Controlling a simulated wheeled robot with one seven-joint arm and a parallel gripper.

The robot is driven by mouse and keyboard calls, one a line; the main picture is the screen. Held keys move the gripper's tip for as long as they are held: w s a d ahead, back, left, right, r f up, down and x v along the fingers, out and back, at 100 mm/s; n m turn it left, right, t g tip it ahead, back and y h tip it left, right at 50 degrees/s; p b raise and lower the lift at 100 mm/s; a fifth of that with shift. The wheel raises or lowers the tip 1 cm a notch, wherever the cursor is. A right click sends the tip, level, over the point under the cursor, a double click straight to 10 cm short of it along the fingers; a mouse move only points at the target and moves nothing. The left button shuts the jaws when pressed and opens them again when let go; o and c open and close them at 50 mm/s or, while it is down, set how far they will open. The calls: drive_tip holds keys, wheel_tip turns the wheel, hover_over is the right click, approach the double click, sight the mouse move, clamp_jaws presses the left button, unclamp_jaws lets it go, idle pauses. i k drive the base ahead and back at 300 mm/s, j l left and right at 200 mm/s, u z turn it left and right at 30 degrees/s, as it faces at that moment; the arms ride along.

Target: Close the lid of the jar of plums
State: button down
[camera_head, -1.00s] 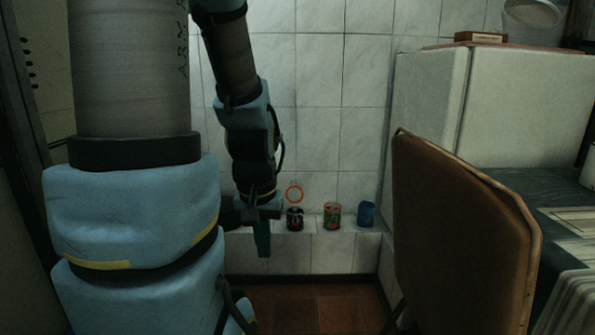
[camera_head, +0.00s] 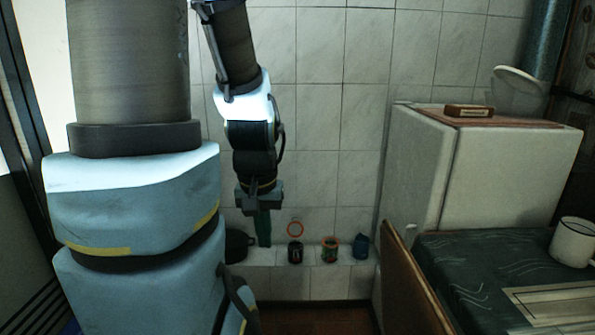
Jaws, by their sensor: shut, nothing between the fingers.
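A small dark jar (camera_head: 295,253) stands on the low tiled ledge by the wall.
Right of the dark jar stand a green-and-red jar (camera_head: 330,251) and a blue container (camera_head: 361,246). A black pot (camera_head: 236,246) sits left of my gripper. A brown chair back (camera_head: 408,285), a table (camera_head: 465,262) with a white mug (camera_head: 574,242), and a white fridge (camera_head: 480,175) fill the right.

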sight(295, 227)
drive_tip(key=i+u, duration=0.15)
drive_tip(key=i, duration=0.5)
drive_tip(key=i+l+u, duration=0.1)
drive_tip(key=i, duration=0.55)
drive_tip(key=i+l+u, duration=0.15)
drive_tip(key=i, duration=0.45)
drive_tip(key=l, duration=0.1)
